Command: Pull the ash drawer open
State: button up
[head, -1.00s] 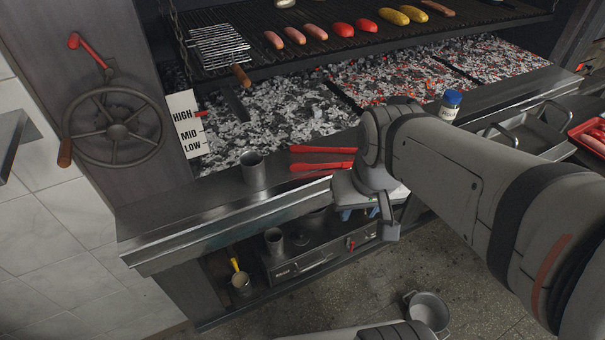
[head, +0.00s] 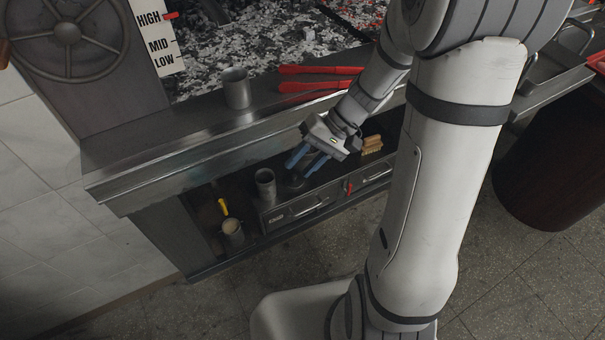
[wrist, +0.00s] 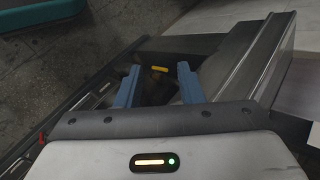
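A low metal drawer unit sits under the counter in the head view, with a left drawer front (head: 291,217) bearing a small label and a bar handle (head: 310,208). I cannot read the label for certain. The left drawer looks shut. A second handle (head: 378,176) is to its right, past a small red lever (head: 349,187). My gripper (head: 302,164) is above the top of the unit, just under the counter edge, apart from the handle. Its blue fingers are spread and empty, as the wrist view (wrist: 157,75) also shows.
On the unit stand a metal cup (head: 265,186) and a brush (head: 372,145). A can (head: 232,233) with a yellow-handled tool stands at left. The counter edge (head: 205,155) overhangs, with a cup (head: 236,90) and red-handled tongs (head: 315,86) on it. Floor in front is open.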

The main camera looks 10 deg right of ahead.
jog(key=w+f+m+t+y+b, duration=0.2)
jog(key=w+f+y+b, duration=0.3)
jog(key=f, duration=0.9)
jog(key=m+t+h+b, duration=0.3)
jog(key=m+t+b, duration=0.5)
jog(key=t+b, duration=0.5)
send_near(309, 209)
jog(key=w+a+g, duration=0.1)
jog(key=w+a, duration=0.1)
jog(key=w, duration=0.1)
jog(key=b+x, duration=0.1)
jog(key=x, duration=0.1)
jog(key=b+x, duration=0.1)
jog(key=x, duration=0.1)
jog(key=b+x, duration=0.1)
jog(key=x, duration=0.2)
jog(key=shift+d+f, duration=0.15)
jog(key=shift+f, duration=0.1)
grip_shut()
